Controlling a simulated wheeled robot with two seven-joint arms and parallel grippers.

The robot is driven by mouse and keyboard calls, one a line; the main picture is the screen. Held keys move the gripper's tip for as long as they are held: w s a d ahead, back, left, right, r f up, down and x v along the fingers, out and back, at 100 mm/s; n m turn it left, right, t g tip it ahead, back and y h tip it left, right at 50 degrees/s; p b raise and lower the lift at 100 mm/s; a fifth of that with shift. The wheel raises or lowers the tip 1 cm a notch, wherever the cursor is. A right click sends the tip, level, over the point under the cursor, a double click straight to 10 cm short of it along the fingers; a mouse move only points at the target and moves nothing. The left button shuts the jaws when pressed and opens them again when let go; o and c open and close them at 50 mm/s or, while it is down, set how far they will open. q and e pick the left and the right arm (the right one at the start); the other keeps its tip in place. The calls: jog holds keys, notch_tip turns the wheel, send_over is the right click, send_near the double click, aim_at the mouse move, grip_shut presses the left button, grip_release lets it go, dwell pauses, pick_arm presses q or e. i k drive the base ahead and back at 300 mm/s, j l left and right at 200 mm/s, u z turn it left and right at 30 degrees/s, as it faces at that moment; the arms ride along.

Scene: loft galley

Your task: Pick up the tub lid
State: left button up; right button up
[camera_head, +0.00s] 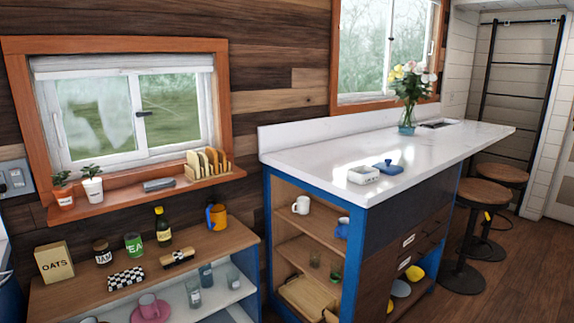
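A small blue lid (388,167) with a raised knob lies on the white counter (330,160), near its front edge. It looks like the tub lid. A white rectangular tub-like container (363,175) sits just to its left, close to it. What is inside the container is too small to tell. Neither of my grippers shows in the head view.
A vase of flowers (407,125) stands behind the lid. The counter's left part is clear. Wooden stools (485,192) stand at its right.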

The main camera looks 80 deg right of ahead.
aim_at(386, 167)
jog(key=z, duration=3.35)
